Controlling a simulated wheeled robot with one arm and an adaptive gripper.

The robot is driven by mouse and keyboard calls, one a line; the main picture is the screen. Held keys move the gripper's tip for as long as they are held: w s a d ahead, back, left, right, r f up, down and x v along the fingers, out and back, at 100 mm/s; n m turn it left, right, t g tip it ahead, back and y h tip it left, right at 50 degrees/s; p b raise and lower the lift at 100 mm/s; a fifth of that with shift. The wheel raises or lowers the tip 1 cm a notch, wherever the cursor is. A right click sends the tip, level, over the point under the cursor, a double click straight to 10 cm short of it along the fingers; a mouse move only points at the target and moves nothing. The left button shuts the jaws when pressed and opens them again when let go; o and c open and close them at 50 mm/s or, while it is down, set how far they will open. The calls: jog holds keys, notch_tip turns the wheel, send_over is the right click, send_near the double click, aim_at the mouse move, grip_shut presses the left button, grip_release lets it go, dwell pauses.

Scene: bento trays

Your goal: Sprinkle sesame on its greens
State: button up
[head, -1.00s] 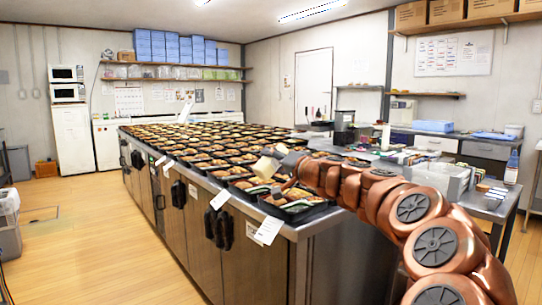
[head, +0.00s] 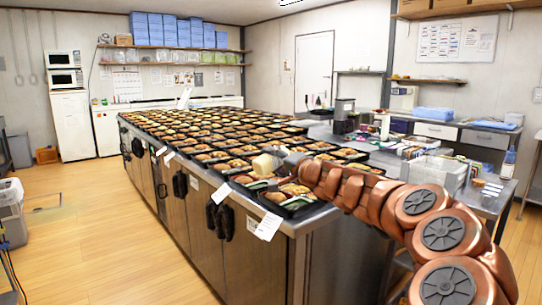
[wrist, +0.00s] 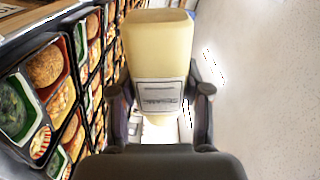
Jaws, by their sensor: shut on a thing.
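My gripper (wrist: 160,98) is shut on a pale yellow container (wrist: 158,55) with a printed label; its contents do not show. In the head view the container (head: 264,165) is above the near end of the tray rows, apart from the food. The nearest black bento tray (head: 289,213) has browned food and a green patch at the counter corner. In the wrist view a tray at the left holds dark greens (wrist: 14,108) in a green-edged compartment, beside a browned patty (wrist: 45,66). I cannot tell whether sesame lies on any greens.
Many trays fill the steel counter (head: 268,265) beyond my gripper. Paper slips (head: 268,227) and dark gloves hang at its front edge. A side table with a clear bin (head: 437,172) stands at the right. The wooden floor (head: 90,240) at the left is mostly clear.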

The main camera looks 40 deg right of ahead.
jog(key=shift+d+r+m+p, duration=0.15)
jog(key=shift+d+m+p, duration=0.45)
jog(key=shift+p, duration=1.05)
jog(key=shift+d+r+m+p, duration=0.1)
jog(key=shift+d+m+p, duration=0.15)
jog(key=shift+m+p, duration=1.1)
jog(key=shift+d+r+m+p, duration=0.15)
jog(key=shift+d+m+p, duration=0.25)
jog(key=shift+p, duration=1.6)
jog(key=d+m+p, duration=0.1)
jog(key=p, duration=0.3)
jog(key=d+m+p, duration=0.1)
jog(key=m+p, duration=0.1)
jog(key=p, duration=0.2)
jog(key=d+m+p, duration=0.1)
jog(key=p, duration=0.4)
jog(key=shift+r+m, duration=0.3)
jog(key=shift+m, duration=0.05)
jog(key=shift+d+f+m+p, duration=0.25)
jog(key=shift+f+m+p, duration=0.65)
jog(key=shift+m, duration=0.05)
jog(key=shift+d+f+m+p, duration=0.3)
jog(key=shift+f+m+p, duration=0.6)
jog(key=shift+m+p, duration=0.1)
jog(key=shift+d+f+m+p, duration=0.25)
jog(key=shift+f+m+p, duration=0.6)
jog(key=shift+f+m, duration=0.1)
jog(key=shift+b, duration=0.3)
